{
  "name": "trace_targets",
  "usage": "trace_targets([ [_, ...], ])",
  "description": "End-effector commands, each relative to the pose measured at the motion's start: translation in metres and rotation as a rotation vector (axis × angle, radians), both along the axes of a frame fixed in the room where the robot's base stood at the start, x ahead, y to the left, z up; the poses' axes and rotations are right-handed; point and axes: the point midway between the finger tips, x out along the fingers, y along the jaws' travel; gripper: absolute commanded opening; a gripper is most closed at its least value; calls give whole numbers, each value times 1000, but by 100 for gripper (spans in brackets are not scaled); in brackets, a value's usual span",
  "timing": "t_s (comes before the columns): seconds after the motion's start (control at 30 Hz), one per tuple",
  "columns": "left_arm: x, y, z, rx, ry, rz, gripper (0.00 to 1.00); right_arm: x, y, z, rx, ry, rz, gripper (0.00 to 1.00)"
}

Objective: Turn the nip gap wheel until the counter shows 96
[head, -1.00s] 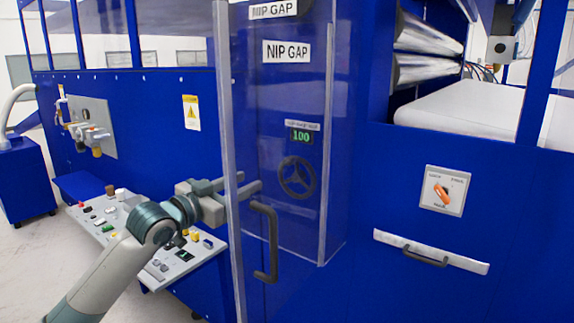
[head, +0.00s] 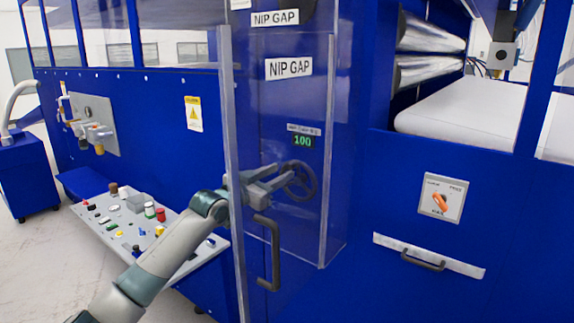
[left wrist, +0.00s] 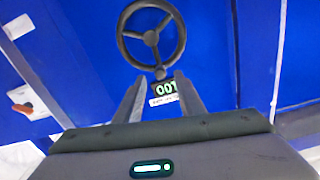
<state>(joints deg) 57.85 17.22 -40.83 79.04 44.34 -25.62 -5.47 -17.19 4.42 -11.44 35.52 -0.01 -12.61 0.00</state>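The nip gap wheel (head: 300,181) is a dark three-spoked handwheel on a blue panel. It also shows at the top of the left wrist view (left wrist: 151,38), with a small knob on its rim. The counter (head: 302,141) above the wheel reads 100 in green; it appears upside down in the left wrist view (left wrist: 166,90). My left gripper (head: 287,176) is at the wheel's left side in the head view. Its fingers (left wrist: 159,92) are apart with nothing visibly held between them. I cannot tell whether they touch the wheel. My right gripper is out of view.
A clear door with a dark handle (head: 271,254) stands beside my left arm, close to the wheel. A control desk (head: 186,262) with several buttons is at the lower left. An orange rotary switch (head: 440,202) and a drawer handle (head: 424,260) are on the right panel.

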Motion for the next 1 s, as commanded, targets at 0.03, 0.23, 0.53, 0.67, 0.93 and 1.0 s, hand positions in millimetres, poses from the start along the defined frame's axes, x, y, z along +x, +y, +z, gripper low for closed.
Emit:
trace_targets([
  [0.03,6,-5,3,0,1,1,36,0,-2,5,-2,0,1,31],
  [0.23,24,-18,2,1,1,0,36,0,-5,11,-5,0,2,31],
  [0.53,36,-26,1,0,-2,1,36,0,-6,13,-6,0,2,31],
  [0.67,37,-27,0,2,-1,1,36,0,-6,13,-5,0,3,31],
  [0.93,36,-27,0,1,-1,1,12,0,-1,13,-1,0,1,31],
  [1.0,36,-27,0,1,-1,1,0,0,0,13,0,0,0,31],
])
